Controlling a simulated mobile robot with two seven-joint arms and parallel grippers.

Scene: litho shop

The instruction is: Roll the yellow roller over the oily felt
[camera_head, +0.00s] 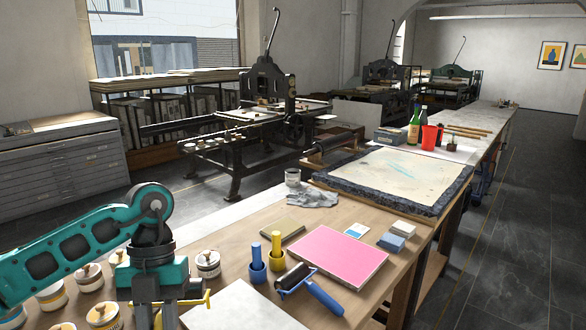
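My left gripper (157,318) points down at the bottom left, with its fingertips cut off by the picture's lower edge. A yellow part shows between its fingers. The yellow roller (207,301) shows as a yellow frame just right of the fingers, and the rest is mostly hidden. The gripper seems shut on its handle. My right gripper is not in view.
A blue-handled black roller (311,286) lies beside a pink slab (333,256). A pale slab (242,309) lies in front. A grey rag (312,198) lies behind the pad.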

